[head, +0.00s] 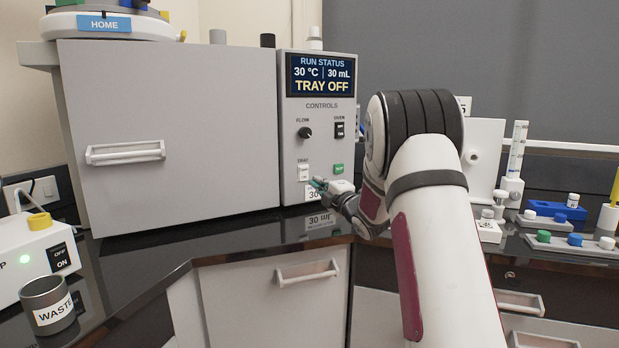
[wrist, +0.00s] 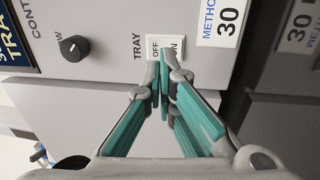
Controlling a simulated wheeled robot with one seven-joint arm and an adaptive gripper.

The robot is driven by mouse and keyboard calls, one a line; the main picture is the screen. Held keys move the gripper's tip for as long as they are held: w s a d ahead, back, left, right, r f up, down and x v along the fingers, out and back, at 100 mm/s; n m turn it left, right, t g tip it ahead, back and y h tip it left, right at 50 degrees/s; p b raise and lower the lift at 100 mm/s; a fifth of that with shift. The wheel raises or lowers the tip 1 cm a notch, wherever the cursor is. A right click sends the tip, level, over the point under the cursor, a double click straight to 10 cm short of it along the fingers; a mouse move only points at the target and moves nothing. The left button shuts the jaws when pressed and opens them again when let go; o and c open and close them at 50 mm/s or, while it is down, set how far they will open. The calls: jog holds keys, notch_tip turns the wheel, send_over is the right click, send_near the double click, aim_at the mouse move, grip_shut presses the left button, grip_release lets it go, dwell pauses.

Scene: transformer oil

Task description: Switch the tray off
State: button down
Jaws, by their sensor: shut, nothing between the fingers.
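The tray switch (head: 304,172) is a white rocker low on the grey control panel, under the label TRAY. In the wrist view the tray switch (wrist: 155,43) shows an OFF side and an ON side, partly covered by my fingertips. The display (head: 321,76) reads TRAY OFF, 30 °C and 30 mL. My gripper (head: 318,184) is shut and empty, its teal fingers together at the panel. In the wrist view my gripper (wrist: 161,68) has its tips at the switch, overlapping its lower edge. I cannot tell whether they touch it.
The dark flow knob (head: 305,132), the black oven switch (head: 339,130) and a green button (head: 338,169) share the panel. A METHOD 30 label (wrist: 222,20) is beside the switch. A waste cup (head: 49,304) stands at the front left.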

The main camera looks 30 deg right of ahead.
aim_at(305, 171)
jog(key=w, duration=0.6)
jog(key=shift+d+r, duration=0.2)
jog(key=shift+r, duration=0.15)
jog(key=shift+w+b, duration=0.1)
jog(key=shift+b, duration=0.25)
jog(key=shift+w+b, duration=0.2)
jog(key=shift+b, duration=0.2)
jog(key=shift+r, duration=0.3)
